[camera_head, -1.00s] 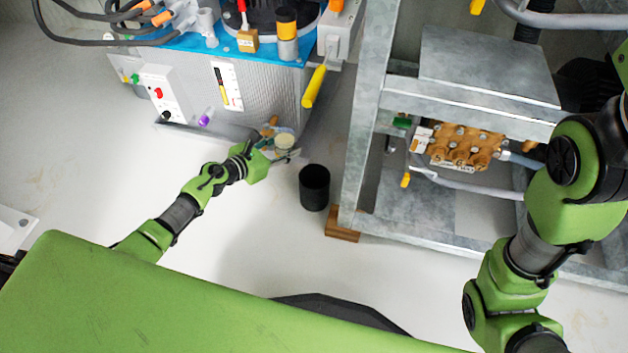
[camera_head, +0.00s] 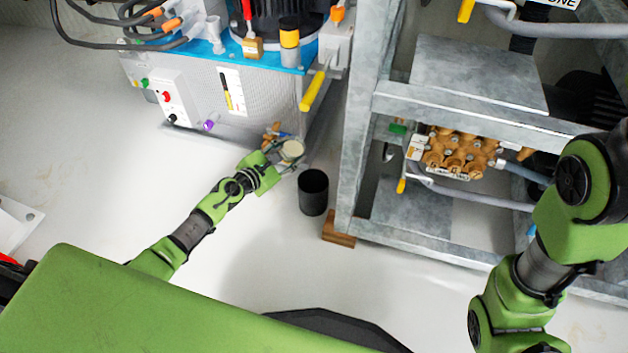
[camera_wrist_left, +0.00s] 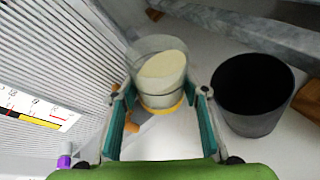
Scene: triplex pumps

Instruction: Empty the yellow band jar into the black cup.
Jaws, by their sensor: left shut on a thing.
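The yellow band jar is a clear jar with pale cream contents and a yellow band near its base. It sits between the fingers of my left gripper (camera_wrist_left: 159,118), which is shut on the jar (camera_wrist_left: 163,72). In the head view my left gripper (camera_head: 283,156) holds the jar (camera_head: 291,149) in front of the ribbed machine. The jar looks slightly tilted in the wrist view. The black cup (camera_head: 313,193) stands upright on the floor, just right of and nearer than the jar. In the wrist view the cup (camera_wrist_left: 252,95) shows a dark interior. My right gripper is out of view.
A ribbed grey machine with a blue top (camera_head: 225,50) stands behind the jar. A galvanized steel frame (camera_head: 360,130) on a wooden block (camera_head: 339,229) stands right of the cup. Brass fittings (camera_head: 271,132) lie close behind the jar. The floor in front is clear.

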